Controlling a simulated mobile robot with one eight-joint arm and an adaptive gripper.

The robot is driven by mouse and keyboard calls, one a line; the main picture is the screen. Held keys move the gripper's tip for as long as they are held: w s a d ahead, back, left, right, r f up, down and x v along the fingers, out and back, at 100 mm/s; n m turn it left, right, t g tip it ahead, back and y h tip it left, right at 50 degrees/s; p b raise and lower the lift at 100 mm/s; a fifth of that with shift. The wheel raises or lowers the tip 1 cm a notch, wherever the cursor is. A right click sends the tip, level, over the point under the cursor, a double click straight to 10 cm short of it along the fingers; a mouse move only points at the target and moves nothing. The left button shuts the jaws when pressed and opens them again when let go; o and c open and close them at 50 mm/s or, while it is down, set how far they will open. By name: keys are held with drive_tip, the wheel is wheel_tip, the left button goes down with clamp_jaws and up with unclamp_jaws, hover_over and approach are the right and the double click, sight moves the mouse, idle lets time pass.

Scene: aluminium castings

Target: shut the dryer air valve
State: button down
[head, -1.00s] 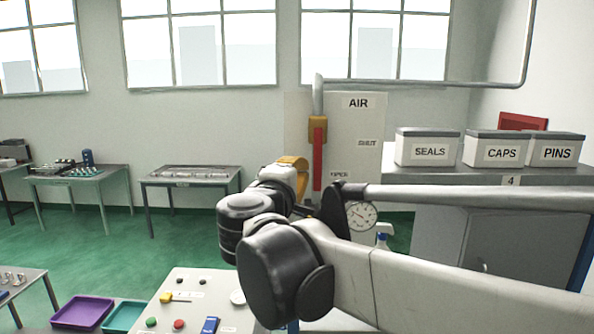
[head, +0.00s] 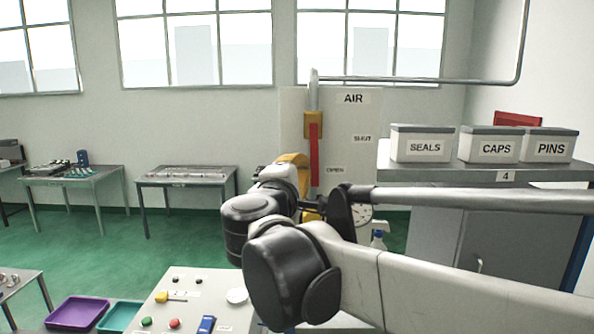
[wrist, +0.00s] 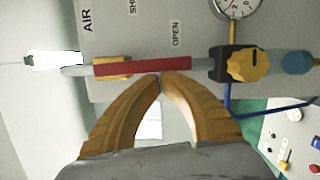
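The dryer air valve has a red lever (head: 314,160) on a yellow block (head: 313,124), mounted on a vertical pipe before a pale AIR panel (head: 353,118). The lever hangs straight down along the pipe, its lower end beside the OPEN label (head: 335,170); the SHUT label (head: 363,138) is higher and to the right. In the wrist view the scene is turned sideways and the red lever (wrist: 160,65) lies across the fingertips. My gripper (wrist: 160,77) has its yellow fingertips together, at or just in front of the lever's edge; contact is unclear. Nothing shows between them.
A yellow knob (wrist: 248,65) on a black body sits further along the pipe, near a round gauge (wrist: 236,6). A grey cabinet (head: 480,175) with labelled bins stands at the right. A control panel (head: 190,305) is at the front. Green floor is open at the left.

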sight(318, 170)
drive_tip(key=shift+d+f+n+t+b, duration=0.3)
drive_tip(key=shift+d+n+b, duration=0.5)
drive_tip(key=shift+n, duration=0.3)
drive_tip(key=shift+d+n+b, duration=0.3)
drive_tip(key=shift+d+n, duration=0.45)
drive_tip(key=shift+n, duration=0.15)
drive_tip(key=d+r+n+t+y, duration=0.2)
drive_tip(key=d+r+n+y, duration=0.2)
drive_tip(key=n, duration=1)
drive_tip(key=d+r, duration=0.1)
drive_tip(key=d, duration=0.2)
drive_tip(key=shift+s+r+t, duration=0.15)
drive_tip(key=shift+r+t, duration=0.15)
drive_tip(key=shift+d+r, duration=0.1)
